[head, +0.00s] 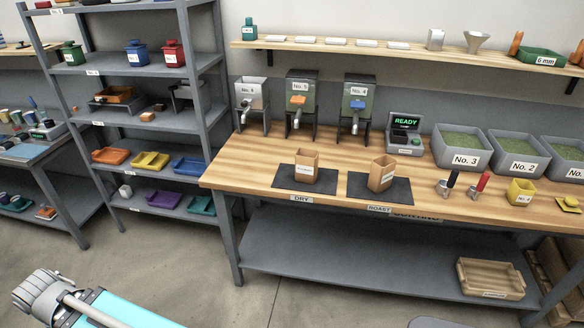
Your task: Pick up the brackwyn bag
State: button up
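Two open-topped brown paper bags stand upright on dark mats on the wooden bench in the head view. The left bag (305,167) is on the mat labelled DRY (285,181). The right bag (381,174) is on the mat labelled ROAST (402,195). Parts of my own body show at the bottom left, well away from the bags. My gripper's fingers are not in view.
Dispensers (301,104) and a READY display unit (405,133) stand behind the bags. Two handled tools (476,186), a yellow cup (520,191) and grey bins (461,148) are to the right. A shelf rack (140,110) stands left. The floor (190,262) before the bench looks clear.

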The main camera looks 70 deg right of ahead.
aim_at(307, 161)
jog(key=i, duration=1.3)
jog(key=z, duration=2.3)
